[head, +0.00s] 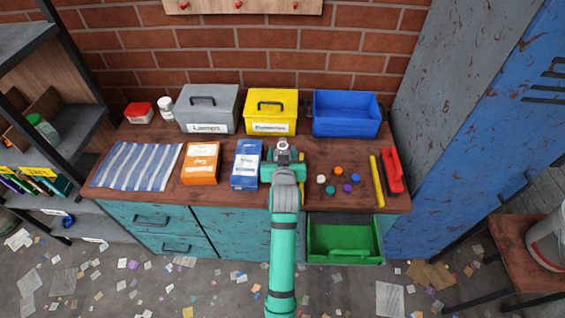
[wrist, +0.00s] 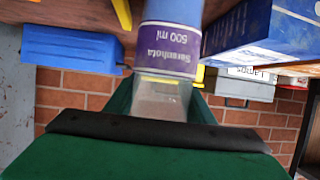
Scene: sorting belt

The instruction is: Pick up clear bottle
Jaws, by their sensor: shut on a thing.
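A small pale round top shows at the gripper's far side. I cannot tell whether the bottle's base touches the bench.
A blue box (head: 246,165) stands close left of my gripper, an orange box (head: 201,163) farther left. Behind are a grey lidded box (head: 208,108), a yellow one (head: 270,111) and an open blue bin (head: 346,114). Several coloured pieces, a yellow bar (head: 376,181) and a red tool (head: 392,171) lie right.

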